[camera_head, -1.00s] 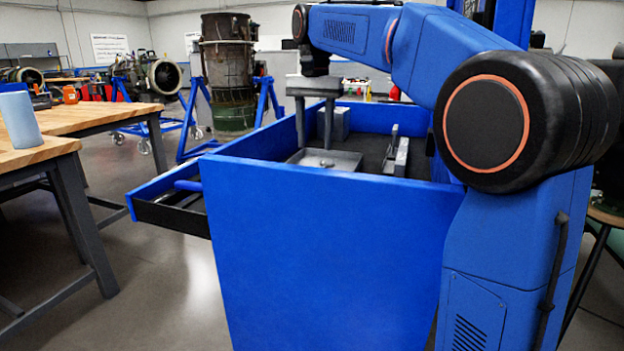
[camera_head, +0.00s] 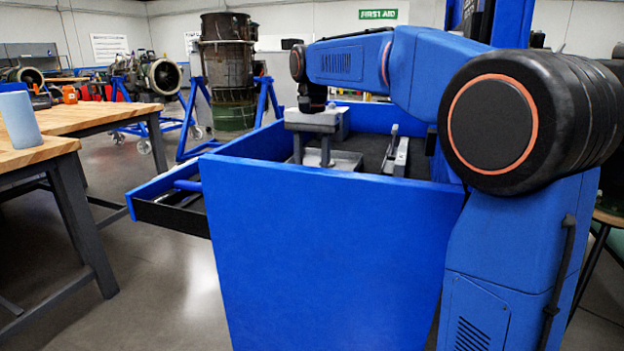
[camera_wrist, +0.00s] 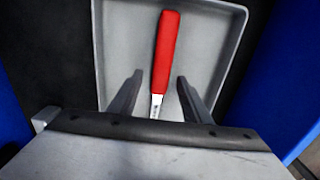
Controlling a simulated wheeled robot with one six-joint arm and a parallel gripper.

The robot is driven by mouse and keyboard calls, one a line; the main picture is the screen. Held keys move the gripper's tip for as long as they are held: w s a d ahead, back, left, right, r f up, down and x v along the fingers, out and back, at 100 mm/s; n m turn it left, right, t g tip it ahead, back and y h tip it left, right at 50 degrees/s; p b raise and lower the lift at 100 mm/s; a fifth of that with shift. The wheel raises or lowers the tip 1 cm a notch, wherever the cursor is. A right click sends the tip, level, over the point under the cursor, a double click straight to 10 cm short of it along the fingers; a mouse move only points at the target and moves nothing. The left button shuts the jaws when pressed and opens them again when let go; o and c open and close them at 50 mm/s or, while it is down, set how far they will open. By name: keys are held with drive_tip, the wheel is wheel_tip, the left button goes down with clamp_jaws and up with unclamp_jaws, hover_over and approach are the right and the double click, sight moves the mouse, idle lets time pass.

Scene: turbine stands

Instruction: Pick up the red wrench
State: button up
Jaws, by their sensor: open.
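The red wrench (camera_wrist: 165,52) lies in a grey tray (camera_wrist: 226,47) in the wrist view, its red handle pointing up the picture and its metal shank running down between my fingers. My gripper (camera_wrist: 160,90) is open, with one finger on each side of the wrench and neither seen touching it. The lower end of the wrench is hidden behind the gripper body. In the head view my gripper (camera_head: 312,161) is down inside the blue cart, over the grey tray (camera_head: 345,160). The cart's front wall hides the wrench there.
The blue cart's walls (camera_head: 330,250) enclose the tray on the sides. A grey fixture (camera_head: 396,157) stands to the right in the cart. A wooden workbench (camera_head: 60,122) with a blue object (camera_head: 17,120) stands farther left.

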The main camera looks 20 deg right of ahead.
drive_tip(key=shift+c, duration=0.4)
clamp_jaws()
wheel_tip(320, 180, up, 18)
idle(0.4)
drive_tip(key=c, duration=0.9)
unclamp_jaws()
clamp_jaws()
drive_tip(key=shift+s, duration=0.1)
